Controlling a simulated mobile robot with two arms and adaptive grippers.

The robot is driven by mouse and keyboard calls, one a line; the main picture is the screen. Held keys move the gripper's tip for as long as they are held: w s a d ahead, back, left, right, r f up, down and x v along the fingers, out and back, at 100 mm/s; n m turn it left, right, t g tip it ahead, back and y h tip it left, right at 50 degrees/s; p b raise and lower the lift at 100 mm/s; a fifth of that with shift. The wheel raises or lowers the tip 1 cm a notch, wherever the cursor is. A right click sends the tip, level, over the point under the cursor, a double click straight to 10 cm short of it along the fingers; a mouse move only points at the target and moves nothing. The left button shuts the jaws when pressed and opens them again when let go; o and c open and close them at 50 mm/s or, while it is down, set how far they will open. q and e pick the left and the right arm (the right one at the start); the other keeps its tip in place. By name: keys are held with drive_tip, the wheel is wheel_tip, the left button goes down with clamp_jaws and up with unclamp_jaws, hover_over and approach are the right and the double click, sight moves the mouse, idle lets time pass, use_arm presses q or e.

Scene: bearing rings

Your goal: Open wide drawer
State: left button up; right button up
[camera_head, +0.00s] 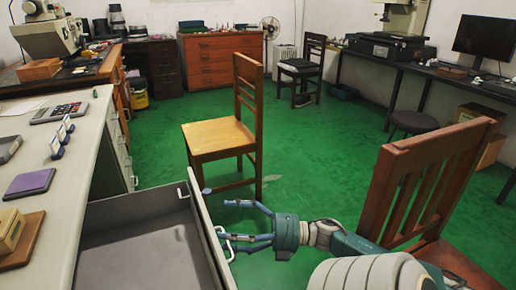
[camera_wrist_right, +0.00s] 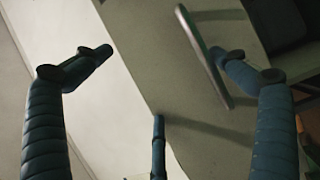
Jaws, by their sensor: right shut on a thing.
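The wide drawer (camera_head: 150,252) is a grey open box pulled out from the light cabinet at the bottom left of the head view, and its inside shows empty. Its front panel (camera_head: 206,235) faces right and carries a pale bar handle (camera_head: 229,252). My right gripper (camera_head: 224,222), with blue fingers, is at this front panel and shut on the handle. In the right wrist view, the handle (camera_wrist_right: 204,55) runs slantwise between the spread blue fingers, close to the right one. My left gripper is not in view.
A wooden chair (camera_head: 222,135) stands just beyond the drawer. Another brown chair (camera_head: 425,190) is close to my right arm. Green floor (camera_head: 320,150) is free between the chairs.

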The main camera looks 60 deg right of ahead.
drive_tip(key=shift+s+r+y, duration=0.3)
drive_tip(key=shift+s+r, duration=0.05)
drive_tip(key=shift+r, duration=0.25)
drive_tip(key=shift+v, duration=0.9)
drive_tip(key=shift+c, duration=0.6)
drive_tip(key=shift+s+d+f, duration=0.25)
drive_tip(key=shift+s, duration=0.25)
drive_tip(key=shift+s+d+f, duration=0.2)
drive_tip(key=shift+s, duration=0.3)
drive_tip(key=shift+c, duration=1.3)
drive_tip(key=shift+v, duration=1.3)
drive_tip(key=shift+c, duration=0.9)
drive_tip(key=shift+v, duration=1.05)
drive_tip(key=c, duration=0.5)
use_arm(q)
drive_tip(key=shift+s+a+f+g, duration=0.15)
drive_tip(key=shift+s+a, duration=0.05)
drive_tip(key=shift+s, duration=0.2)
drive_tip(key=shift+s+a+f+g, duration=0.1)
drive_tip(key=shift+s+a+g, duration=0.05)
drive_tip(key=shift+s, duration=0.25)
use_arm(e)
drive_tip(key=shift+s+d+f, duration=0.25)
drive_tip(key=shift+s+f, duration=0.05)
drive_tip(key=shift+s, duration=0.2)
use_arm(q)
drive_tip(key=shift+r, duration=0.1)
